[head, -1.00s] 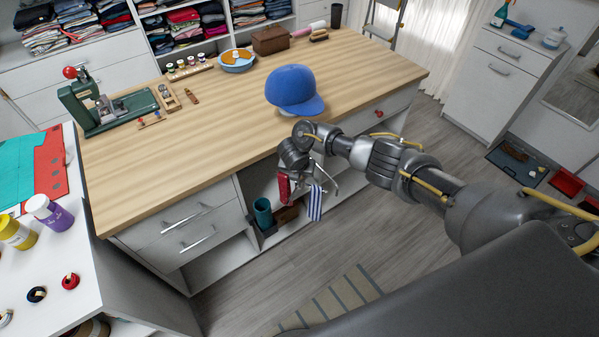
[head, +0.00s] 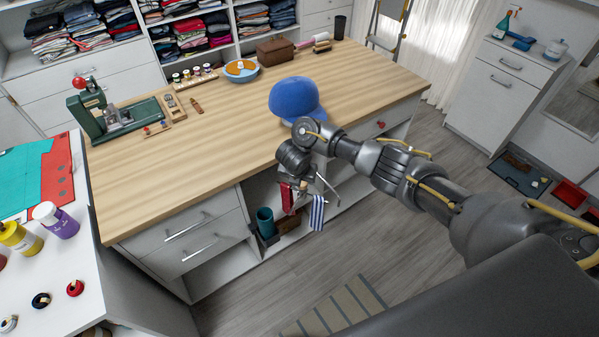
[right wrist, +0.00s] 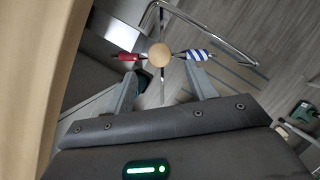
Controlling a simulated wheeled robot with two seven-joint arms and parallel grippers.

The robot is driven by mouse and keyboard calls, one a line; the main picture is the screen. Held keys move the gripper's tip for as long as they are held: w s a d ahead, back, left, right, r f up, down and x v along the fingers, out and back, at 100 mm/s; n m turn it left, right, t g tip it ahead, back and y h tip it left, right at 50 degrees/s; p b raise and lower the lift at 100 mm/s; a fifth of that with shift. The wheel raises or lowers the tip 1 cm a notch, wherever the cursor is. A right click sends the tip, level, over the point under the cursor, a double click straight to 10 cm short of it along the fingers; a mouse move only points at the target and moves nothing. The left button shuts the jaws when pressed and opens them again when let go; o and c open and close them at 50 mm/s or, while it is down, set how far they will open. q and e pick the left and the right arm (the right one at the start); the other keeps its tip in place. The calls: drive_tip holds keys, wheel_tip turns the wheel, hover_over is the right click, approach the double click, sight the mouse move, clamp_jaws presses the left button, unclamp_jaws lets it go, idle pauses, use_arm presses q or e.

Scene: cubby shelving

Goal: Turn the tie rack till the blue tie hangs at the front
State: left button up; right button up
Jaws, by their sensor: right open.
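The tie rack shows in the right wrist view as a round wooden hub (right wrist: 160,55) with thin arms. A red tie (right wrist: 127,57) hangs on its left and a blue-and-white striped tie (right wrist: 196,55) on its right. In the head view the red tie (head: 286,198) and striped tie (head: 317,212) hang below the worktop edge, under my right gripper (head: 302,180). In the wrist view my right gripper (right wrist: 163,86) is open, its fingers apart either side of the hub's line; contact cannot be told. Other ties are not clear. My left gripper is out of view.
The wooden worktop (head: 220,130) stands close beside my right arm, with a blue cap (head: 294,98) near its edge. A bent metal bar (right wrist: 228,40) passes around the rack. A teal cup (head: 265,222) stands on the low shelf behind.

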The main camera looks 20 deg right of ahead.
drive_tip(key=p+v, duration=0.2)
drive_tip(key=v, duration=0.2)
drive_tip(key=shift+s+r, duration=0.15)
drive_tip(key=shift+r, duration=0.1)
drive_tip(key=shift+c, duration=0.5)
